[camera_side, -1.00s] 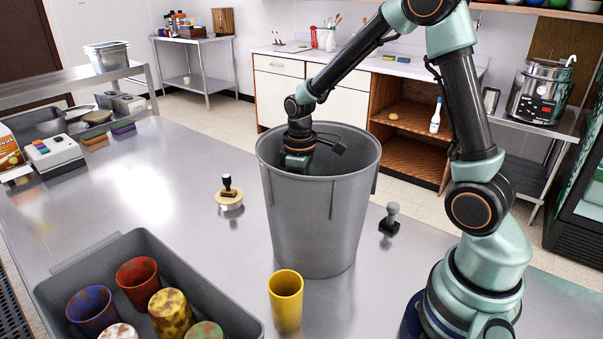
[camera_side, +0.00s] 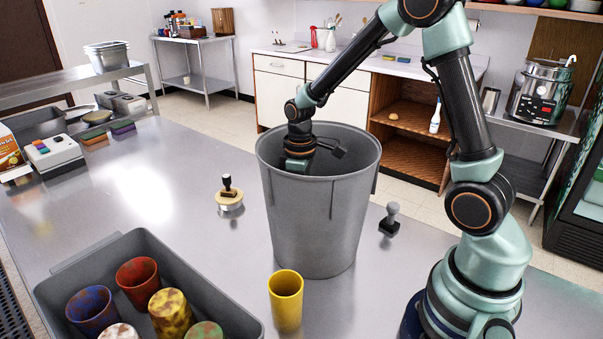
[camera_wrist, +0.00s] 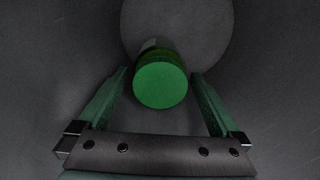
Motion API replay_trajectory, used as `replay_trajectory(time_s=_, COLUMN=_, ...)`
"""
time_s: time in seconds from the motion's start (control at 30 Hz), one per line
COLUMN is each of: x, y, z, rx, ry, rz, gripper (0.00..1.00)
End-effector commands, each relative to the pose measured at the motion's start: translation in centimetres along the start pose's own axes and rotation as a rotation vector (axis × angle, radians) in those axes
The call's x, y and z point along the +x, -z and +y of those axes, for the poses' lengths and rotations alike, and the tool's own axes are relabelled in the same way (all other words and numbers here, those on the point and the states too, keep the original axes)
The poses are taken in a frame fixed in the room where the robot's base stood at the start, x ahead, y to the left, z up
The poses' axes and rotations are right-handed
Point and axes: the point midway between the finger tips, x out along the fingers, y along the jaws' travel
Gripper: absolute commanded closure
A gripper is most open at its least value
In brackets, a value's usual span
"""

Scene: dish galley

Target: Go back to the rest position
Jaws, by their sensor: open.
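My gripper's end reaches down inside a tall grey bin (camera_side: 312,220) in the side view, and its fingers are hidden by the bin's wall. In the wrist view my gripper (camera_wrist: 160,85) is open, with its two green fingers spread wide. A green cylindrical thing (camera_wrist: 160,84) shows between and beyond the fingers, with its round end towards the camera. Gaps show between it and each finger. The bin's dark inner wall (camera_wrist: 55,60) surrounds it, and the paler round bottom (camera_wrist: 205,25) lies beyond.
A yellow cup (camera_side: 286,302) stands in front of the bin. A grey tub (camera_side: 185,270) with several coloured cups is at front left. A stamp on a round pad (camera_side: 229,198) stands left of the bin, and a dark stamp (camera_side: 390,222) stands right.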

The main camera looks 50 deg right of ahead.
Motion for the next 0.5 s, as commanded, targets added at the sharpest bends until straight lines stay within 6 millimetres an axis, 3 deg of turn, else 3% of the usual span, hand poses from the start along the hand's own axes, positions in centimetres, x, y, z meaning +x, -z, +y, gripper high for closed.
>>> replay_trajectory(time_s=0.17, x=0.3, y=0.0, z=0.0, rx=0.0, ry=0.001, rz=-0.001, gripper=0.0)
replay_trajectory(time_s=0.47, x=3.5, y=-0.1, z=-0.1, rx=0.0, ry=0.002, rz=-0.004, gripper=0.0)
replay_trajectory(time_s=0.5, x=3.1, y=0.0, z=0.0, rx=0.0, ry=-0.001, rz=0.001, gripper=0.0)
